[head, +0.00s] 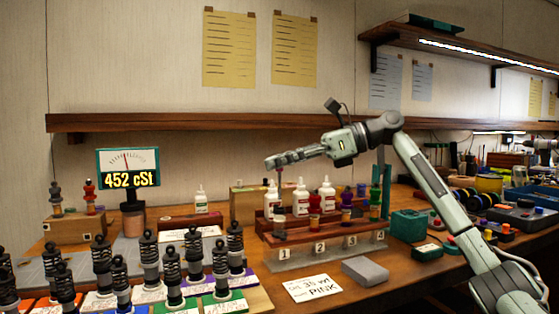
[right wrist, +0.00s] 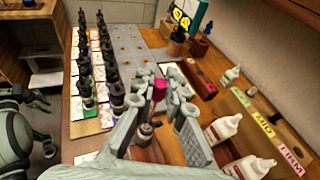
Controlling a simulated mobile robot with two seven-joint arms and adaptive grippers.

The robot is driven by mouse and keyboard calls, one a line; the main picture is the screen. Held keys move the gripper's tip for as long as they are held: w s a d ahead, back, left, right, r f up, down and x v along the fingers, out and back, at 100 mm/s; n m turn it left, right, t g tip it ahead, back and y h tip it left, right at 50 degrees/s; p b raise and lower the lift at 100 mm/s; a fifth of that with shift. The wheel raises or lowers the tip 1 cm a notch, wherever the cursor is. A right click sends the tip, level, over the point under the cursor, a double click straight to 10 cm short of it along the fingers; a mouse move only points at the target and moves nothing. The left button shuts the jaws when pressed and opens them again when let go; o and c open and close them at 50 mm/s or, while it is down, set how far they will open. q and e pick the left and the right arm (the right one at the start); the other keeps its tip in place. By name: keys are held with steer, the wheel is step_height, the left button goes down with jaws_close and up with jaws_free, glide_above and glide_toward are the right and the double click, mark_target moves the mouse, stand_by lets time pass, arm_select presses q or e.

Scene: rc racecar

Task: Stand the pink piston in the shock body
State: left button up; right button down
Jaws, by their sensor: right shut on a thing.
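My right gripper (head: 272,163) reaches in from the right and hangs above slot 1 of the numbered stand (head: 322,251). It is shut on the pink piston, whose pink top (right wrist: 160,87) shows between the fingers (right wrist: 160,94) in the right wrist view. In the head view the piston is a thin, dim upright rod below the fingertips. A small grey shock body (head: 280,226) stands at slot 1, below the gripper; a dark cylinder, probably this body, shows under the fingers in the wrist view (right wrist: 145,132). I cannot tell whether rod and body touch. My left gripper is out of view.
A card reading PINK (head: 312,287) and a grey block (head: 365,271) lie in front. Several black coil shocks (head: 193,252) fill the left. A gauge sign (head: 129,173) reads 452 cSt.

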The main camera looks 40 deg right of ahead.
steer(key=shift+f, duration=0.1)
steer(key=shift+f+b, duration=2.7)
steer(key=shift+f, duration=1.6)
steer(key=c, duration=1.5)
jaws_free()
steer(key=v, duration=1.2)
